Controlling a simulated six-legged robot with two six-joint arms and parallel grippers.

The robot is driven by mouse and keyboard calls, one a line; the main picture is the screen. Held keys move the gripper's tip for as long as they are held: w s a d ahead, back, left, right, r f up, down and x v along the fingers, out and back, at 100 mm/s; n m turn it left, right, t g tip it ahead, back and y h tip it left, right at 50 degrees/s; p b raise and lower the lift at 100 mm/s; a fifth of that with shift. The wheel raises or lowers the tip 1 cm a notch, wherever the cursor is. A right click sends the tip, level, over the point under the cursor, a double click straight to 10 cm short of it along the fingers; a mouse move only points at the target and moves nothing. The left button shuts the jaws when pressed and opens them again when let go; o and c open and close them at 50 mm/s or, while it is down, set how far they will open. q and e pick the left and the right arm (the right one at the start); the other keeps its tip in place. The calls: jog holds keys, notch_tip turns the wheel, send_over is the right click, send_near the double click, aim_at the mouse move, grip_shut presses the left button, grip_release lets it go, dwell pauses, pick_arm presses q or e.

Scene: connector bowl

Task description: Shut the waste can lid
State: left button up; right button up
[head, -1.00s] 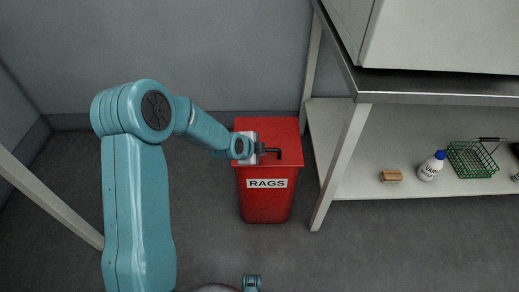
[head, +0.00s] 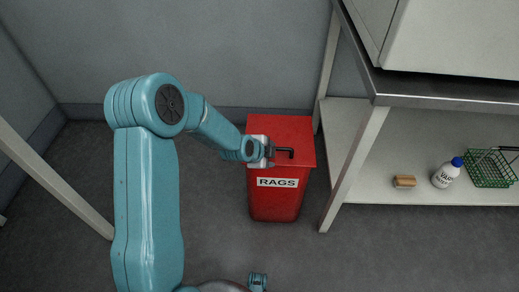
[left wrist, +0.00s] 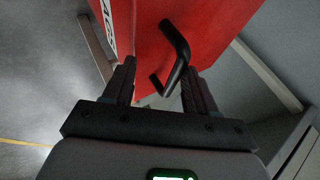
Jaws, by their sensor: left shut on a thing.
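The red waste can (head: 275,204) with a white RAGS label stands on the floor against the back wall, left of the bench. Its red lid (head: 298,130) lies flat over the top, and I see no open gap. A black bar handle (head: 285,151) sits on the lid; it also shows in the left wrist view (left wrist: 178,52). My left gripper (head: 270,150) is at the lid's front left, shut on the handle, which runs between its fingers in the left wrist view (left wrist: 160,88). The fingers hide part of the handle.
A metal bench (head: 440,91) stands right of the can, its leg (head: 352,172) close by. Its lower shelf (head: 420,150) holds a wooden block (head: 404,182), a white bottle (head: 446,174) and a green basket (head: 490,170). The floor before the can is mostly clear.

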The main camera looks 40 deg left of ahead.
pick_arm(q)
jog(key=p+v, duration=0.3)
jog(key=v, duration=1.2)
jog(key=shift+s+r+p, duration=0.25)
jog(key=shift+p, duration=0.15)
jog(key=s+d+f+n+g+h, duration=0.2)
jog(key=s+d+f+n+g, duration=0.2)
jog(key=s+d+f+n, duration=0.5)
jog(key=s+d+f+n+g+h, duration=0.2)
jog(key=s+d+f+n+g, duration=0.3)
jog(key=d+f, duration=0.7)
notch_tip(320, 180, up, 22)
jog(key=s+t+p, duration=0.1)
jog(key=p, duration=2.2)
jog(key=shift+d+r+n, duration=0.15)
jog(key=shift+r+n, duration=0.05)
jog(key=shift+n, duration=0.1)
jog(key=shift+s, duration=0.15)
